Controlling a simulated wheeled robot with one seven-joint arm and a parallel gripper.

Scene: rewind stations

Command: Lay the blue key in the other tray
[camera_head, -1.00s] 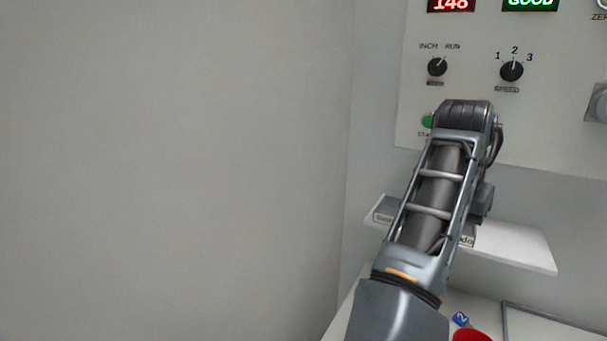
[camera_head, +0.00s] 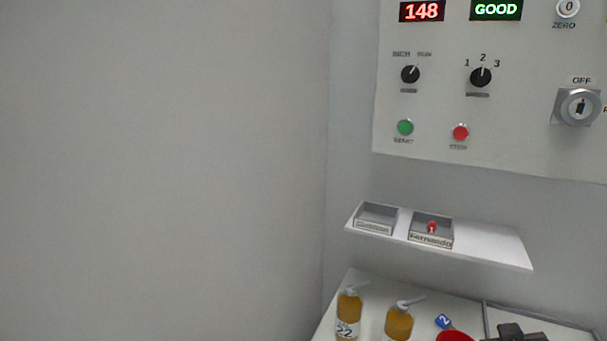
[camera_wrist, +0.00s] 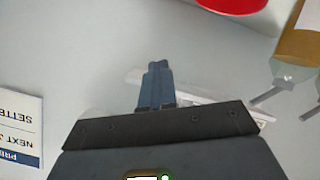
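The blue key (camera_head: 443,321), its tag marked 2, lies on the white table beside a red object, near the lower edge of the head view. On the shelf above are two small grey trays. The left tray (camera_head: 375,218) looks empty and its label is too small to read. The right tray (camera_head: 434,240) is labelled Fernando and holds a small red item. My gripper (camera_head: 520,332) shows partly at the bottom right, to the right of the blue key and apart from it. In the wrist view its fingers (camera_wrist: 157,68) look closed together, with no key visible between them.
A red round container (camera_head: 456,336) stands close to the key. Two amber pump bottles (camera_head: 348,315) (camera_head: 398,323) stand on the table's left part. A pale bar (camera_wrist: 205,98) and a printed card (camera_wrist: 20,125) show in the wrist view. The control panel (camera_head: 500,130) is above the shelf.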

